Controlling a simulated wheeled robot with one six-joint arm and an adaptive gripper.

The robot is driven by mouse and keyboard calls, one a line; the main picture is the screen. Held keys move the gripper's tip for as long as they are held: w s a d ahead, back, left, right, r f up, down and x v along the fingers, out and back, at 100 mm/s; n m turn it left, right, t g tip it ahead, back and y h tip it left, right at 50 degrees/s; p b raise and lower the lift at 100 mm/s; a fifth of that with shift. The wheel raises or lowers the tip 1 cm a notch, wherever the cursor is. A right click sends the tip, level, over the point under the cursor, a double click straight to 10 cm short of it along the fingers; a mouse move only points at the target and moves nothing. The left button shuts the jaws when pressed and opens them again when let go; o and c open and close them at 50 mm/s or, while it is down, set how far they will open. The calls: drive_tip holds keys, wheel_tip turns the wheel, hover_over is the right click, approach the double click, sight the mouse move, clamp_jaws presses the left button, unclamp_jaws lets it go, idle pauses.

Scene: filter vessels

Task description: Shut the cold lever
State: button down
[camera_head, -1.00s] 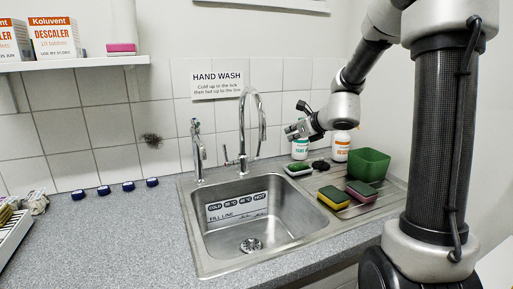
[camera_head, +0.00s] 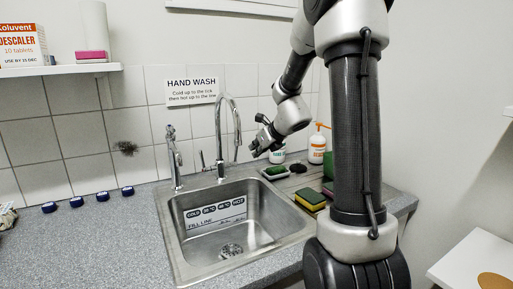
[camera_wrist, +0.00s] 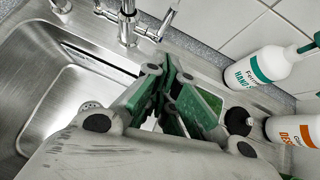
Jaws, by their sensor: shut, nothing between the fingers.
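The tall curved chrome tap (camera_head: 238,130) stands behind the sink, with a thin lever (camera_head: 204,160) on its left side. A shorter chrome tap (camera_head: 173,155) stands to its left. I cannot read which lever is cold. In the wrist view the tap base (camera_wrist: 128,28) is at the top, with a lever (camera_wrist: 168,20) slanting up on its right. My gripper (camera_head: 255,153) is right of the tall tap, above the back of the sink and apart from it. Its green-padded fingers (camera_wrist: 172,65) are closed together and empty.
The steel sink (camera_head: 180,250) lies in front of the taps. A soap bottle (camera_wrist: 262,68) and an orange-labelled bottle (camera_wrist: 295,128) stand by the wall. Sponges (camera_head: 310,198) lie on the drainer at right. The counter (camera_head: 110,235) left of the sink is largely clear.

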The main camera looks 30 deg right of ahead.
drive_tip(key=w+a+f, duration=0.1)
drive_tip(key=w+f, duration=0.2)
drive_tip(key=w, duration=0.5)
drive_tip(key=shift+a+f, duration=0.2)
drive_tip(key=shift+f, duration=0.05)
drive_tip(key=shift+w+r, duration=0.4)
drive_tip(key=shift+w, duration=0.25)
